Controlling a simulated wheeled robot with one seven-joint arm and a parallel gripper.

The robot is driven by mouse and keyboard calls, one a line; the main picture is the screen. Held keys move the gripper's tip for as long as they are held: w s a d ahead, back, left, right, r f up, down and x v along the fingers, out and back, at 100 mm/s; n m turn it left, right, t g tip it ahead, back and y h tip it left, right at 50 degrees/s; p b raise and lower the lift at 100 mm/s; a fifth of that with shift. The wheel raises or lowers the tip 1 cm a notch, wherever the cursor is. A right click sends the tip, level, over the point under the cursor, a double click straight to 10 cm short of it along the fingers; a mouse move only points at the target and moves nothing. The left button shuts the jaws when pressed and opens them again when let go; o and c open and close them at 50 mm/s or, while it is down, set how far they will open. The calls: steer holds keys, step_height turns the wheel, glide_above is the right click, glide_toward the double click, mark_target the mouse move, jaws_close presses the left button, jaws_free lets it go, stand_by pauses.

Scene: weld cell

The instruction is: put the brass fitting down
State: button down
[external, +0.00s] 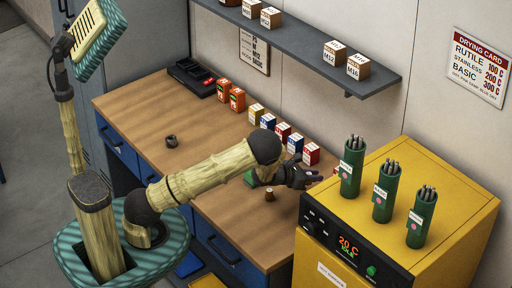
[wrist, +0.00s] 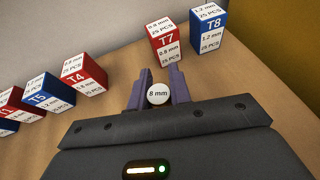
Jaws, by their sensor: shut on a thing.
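My gripper (wrist: 158,88) is shut on the brass fitting (wrist: 158,94), held upright between the two purple-grey fingers. In the wrist view only its round white top marked "8 mm" shows clearly; its sides are mostly hidden. In the external view my gripper (external: 312,180) is low over the right part of the wooden bench (external: 215,180), left of the yellow oven. The fitting cannot be made out there. I cannot tell whether it touches the bench.
Red box T7 (wrist: 167,41) and blue box T8 (wrist: 208,32) stand beyond the fingers; red box T4 (wrist: 83,75) is left. A small brown cylinder (external: 269,194) stands on the bench near my gripper. The yellow oven (external: 440,190) bounds the right side. The bench's front left is mostly clear.

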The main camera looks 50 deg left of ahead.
mark_target(312, 186)
steer(key=shift+f, duration=0.2)
steer(key=shift+f+p, duration=0.4)
steer(key=shift+f, duration=1.65)
steer(key=shift+f, duration=0.2)
steer(key=c, duration=1.3)
jaws_free()
steer(key=shift+r, duration=0.25)
steer(key=b+v, duration=0.3)
steer(key=v, duration=0.9)
steer(key=shift+f, duration=0.1)
